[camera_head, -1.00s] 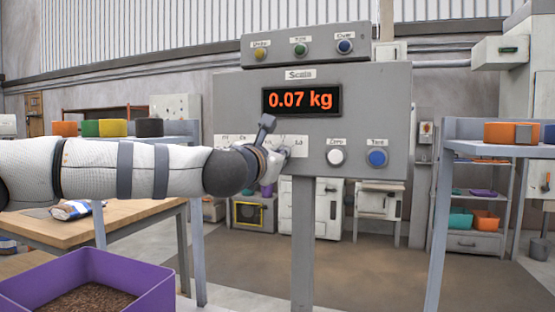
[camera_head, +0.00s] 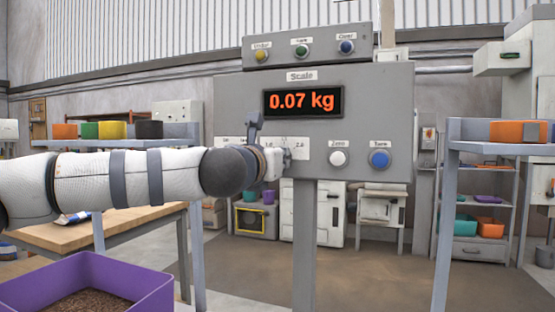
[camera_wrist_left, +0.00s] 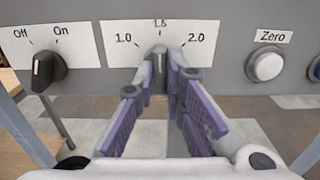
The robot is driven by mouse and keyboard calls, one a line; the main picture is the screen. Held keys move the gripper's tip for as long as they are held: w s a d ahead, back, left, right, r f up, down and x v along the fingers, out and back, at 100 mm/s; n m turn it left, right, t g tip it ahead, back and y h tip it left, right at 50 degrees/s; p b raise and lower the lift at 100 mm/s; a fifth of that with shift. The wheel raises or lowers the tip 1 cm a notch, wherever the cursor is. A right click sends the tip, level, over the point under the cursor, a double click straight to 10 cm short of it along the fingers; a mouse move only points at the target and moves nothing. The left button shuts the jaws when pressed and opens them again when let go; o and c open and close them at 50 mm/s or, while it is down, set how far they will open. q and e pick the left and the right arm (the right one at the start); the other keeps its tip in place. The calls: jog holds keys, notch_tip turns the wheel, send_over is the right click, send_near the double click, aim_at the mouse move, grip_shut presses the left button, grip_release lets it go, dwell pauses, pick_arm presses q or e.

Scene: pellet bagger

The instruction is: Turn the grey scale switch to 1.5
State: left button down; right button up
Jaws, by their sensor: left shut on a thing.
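The grey scale switch (camera_wrist_left: 157,56) is a small knob on a white label plate marked 1.0, 1.5 and 2.0 in the left wrist view. Its ridge stands about upright, in line with the 1.5 mark. My left gripper (camera_wrist_left: 160,72) is shut on this switch, with one finger on each side. In the head view my left gripper (camera_head: 285,160) reaches the lower part of the scale panel (camera_head: 385,120), and my arm and hand hide the switch. The display (camera_head: 302,102) reads 0.07 kg. My right gripper is not in view.
A black Off/On knob (camera_wrist_left: 48,68) sits left of the switch. The white Zero button (camera_head: 338,158) and blue Tare button (camera_head: 380,159) sit to its right. A purple bin (camera_head: 150,290) of pellets stands at the lower left. A blue-grey shelf (camera_head: 500,148) stands at right.

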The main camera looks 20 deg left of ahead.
pick_arm(q)
jog(key=shift+f, duration=0.1)
jog(key=c, duration=1.7)
grip_release()
jog(key=shift+o, duration=0.2)
jog(key=s, duration=1.2)
jog(key=shift+a, duration=0.25)
